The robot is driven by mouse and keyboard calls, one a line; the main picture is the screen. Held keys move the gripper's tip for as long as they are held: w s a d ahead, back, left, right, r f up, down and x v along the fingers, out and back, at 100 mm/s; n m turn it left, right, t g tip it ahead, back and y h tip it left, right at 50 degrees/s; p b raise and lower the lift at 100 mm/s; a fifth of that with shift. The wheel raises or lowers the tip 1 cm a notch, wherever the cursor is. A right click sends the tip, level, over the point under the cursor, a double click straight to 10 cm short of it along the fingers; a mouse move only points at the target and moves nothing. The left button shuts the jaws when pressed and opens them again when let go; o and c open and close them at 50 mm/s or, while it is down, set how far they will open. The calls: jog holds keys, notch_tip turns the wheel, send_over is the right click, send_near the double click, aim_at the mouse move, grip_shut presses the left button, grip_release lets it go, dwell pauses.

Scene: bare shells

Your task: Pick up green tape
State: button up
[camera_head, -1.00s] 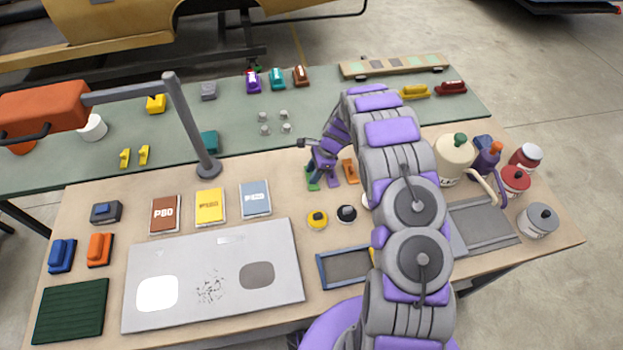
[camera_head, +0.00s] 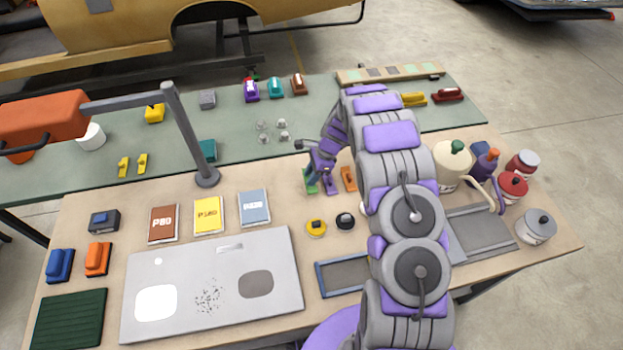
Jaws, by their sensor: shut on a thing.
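The green tape (camera_head: 310,181) is a small green piece on the front wooden table, near the middle of the picture. My gripper (camera_head: 316,184) is at it, pointing down, with its jaws shut on the green tape. The purple and grey wrist hides part of it. I cannot tell whether the tape is clear of the tabletop. A purple piece (camera_head: 330,187) lies close on its right, and an orange piece (camera_head: 348,179) stands just beyond that.
A yellow puck (camera_head: 316,227) and a black puck (camera_head: 345,221) sit in front. A lamp post (camera_head: 190,135) rises at left. Sanding-paper packs (camera_head: 209,215) and a grey panel (camera_head: 215,255) lie front left. Cans and bottles (camera_head: 453,165) crowd the right.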

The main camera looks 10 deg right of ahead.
jog(key=s, duration=0.5)
jog(key=s+r, duration=0.1)
jog(key=s, duration=0.4)
jog(key=s+r, duration=0.1)
jog(key=s, duration=0.5)
